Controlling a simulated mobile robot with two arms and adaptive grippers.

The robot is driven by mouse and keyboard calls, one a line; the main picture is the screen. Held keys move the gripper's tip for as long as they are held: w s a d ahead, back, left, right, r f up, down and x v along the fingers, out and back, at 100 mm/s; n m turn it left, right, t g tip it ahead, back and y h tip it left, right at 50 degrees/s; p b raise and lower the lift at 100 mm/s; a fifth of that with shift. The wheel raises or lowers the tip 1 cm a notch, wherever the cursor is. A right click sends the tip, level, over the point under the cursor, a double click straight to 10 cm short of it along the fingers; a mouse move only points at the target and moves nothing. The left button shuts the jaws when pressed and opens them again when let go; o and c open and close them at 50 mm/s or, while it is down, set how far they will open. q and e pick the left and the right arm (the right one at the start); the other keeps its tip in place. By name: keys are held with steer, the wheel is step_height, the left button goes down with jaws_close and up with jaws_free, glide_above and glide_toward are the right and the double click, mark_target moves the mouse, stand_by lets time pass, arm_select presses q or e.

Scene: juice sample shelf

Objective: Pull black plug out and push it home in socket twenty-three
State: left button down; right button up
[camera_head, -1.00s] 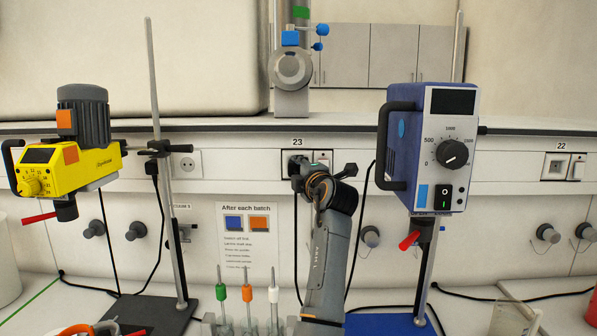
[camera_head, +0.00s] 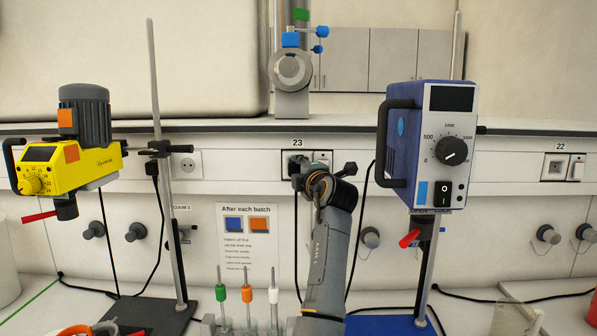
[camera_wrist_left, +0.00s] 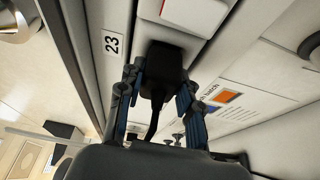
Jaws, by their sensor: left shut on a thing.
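The black plug (camera_wrist_left: 164,68) is between the two fingers of my left gripper (camera_wrist_left: 158,92) in the left wrist view, with its cord running down from it. My left gripper is shut on it. In the head view my left gripper (camera_head: 300,172) is at socket twenty-three (camera_head: 297,155), under the "23" label. My right gripper is not in view.
A white switch (camera_head: 322,158) sits right of the socket. A blue stirrer (camera_head: 425,150) on a stand is close on the right, a yellow stirrer (camera_head: 75,165) on the left. Socket twenty-two (camera_head: 556,167) is far right. Several coloured-cap tubes (camera_head: 247,293) stand below.

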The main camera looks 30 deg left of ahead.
arm_select(q)
steer(key=shift+r, duration=0.3)
steer(key=c, duration=1.3)
jaws_free()
steer(key=o, duration=0.4)
steer(key=shift+w+a+f, duration=0.1)
steer(key=shift+o, duration=0.4)
steer(key=shift+w+a+f, duration=0.1)
steer(key=shift+w+f, duration=0.05)
steer(key=shift+f, duration=0.05)
steer(key=v, duration=0.7)
steer(key=shift+s, duration=0.25)
